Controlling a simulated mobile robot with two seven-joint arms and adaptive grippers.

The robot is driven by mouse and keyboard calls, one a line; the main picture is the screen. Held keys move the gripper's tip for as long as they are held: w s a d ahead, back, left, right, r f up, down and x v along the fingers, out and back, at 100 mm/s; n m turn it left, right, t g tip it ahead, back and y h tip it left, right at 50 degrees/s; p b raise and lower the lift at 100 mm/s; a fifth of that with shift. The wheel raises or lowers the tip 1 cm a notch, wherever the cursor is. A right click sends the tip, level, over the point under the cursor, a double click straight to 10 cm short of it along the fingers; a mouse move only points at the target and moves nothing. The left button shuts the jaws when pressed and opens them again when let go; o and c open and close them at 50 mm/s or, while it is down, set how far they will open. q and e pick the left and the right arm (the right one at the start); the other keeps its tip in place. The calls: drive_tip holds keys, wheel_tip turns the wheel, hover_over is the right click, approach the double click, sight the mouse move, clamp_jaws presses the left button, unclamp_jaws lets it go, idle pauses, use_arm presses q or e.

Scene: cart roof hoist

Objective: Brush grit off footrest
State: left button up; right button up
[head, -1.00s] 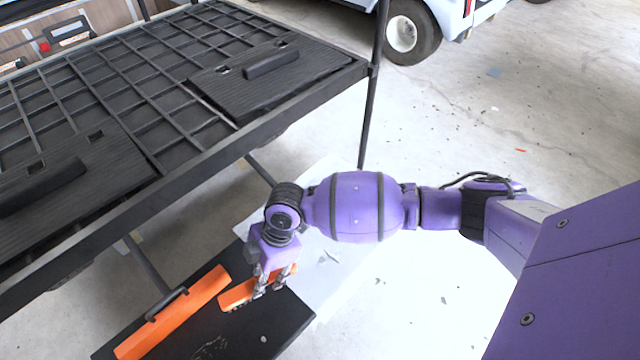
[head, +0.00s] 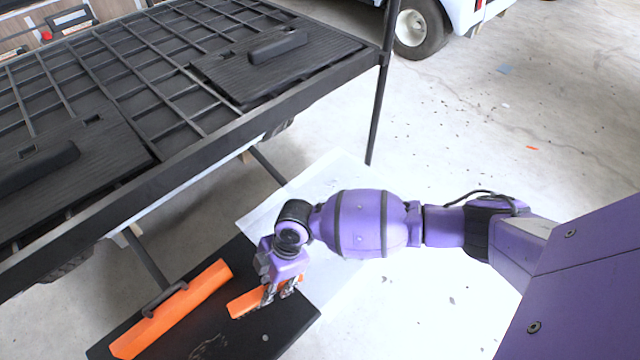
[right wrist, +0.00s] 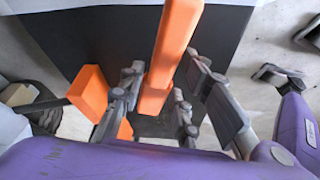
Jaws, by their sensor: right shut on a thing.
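The footrest (head: 285,335) is a flat black board low beside the cart, with a pale grey grit patch (head: 208,346) near the picture's bottom edge. My right gripper (head: 268,296) is shut on an orange brush (head: 245,303) over the footrest. In the right wrist view the brush (right wrist: 170,50) runs between the fingers of my right gripper (right wrist: 155,100). Its bristles are hidden, and I cannot tell whether it touches the board.
A long orange bar (head: 190,303) with a dark handle lies on the board, left of the brush. The cart's black gridded roof (head: 130,80) and its post (head: 377,115) stand close by. A white sheet (head: 330,185) lies on the floor. Open floor is at right.

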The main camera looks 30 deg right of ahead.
sight(255, 301)
drive_tip(key=shift+w+a+f+b, duration=0.1)
drive_tip(key=shift+w+f+b, duration=0.1)
drive_tip(key=shift+f+b, duration=0.8)
idle(0.8)
drive_tip(key=shift+f+p, duration=0.2)
drive_tip(key=shift+p, duration=0.15)
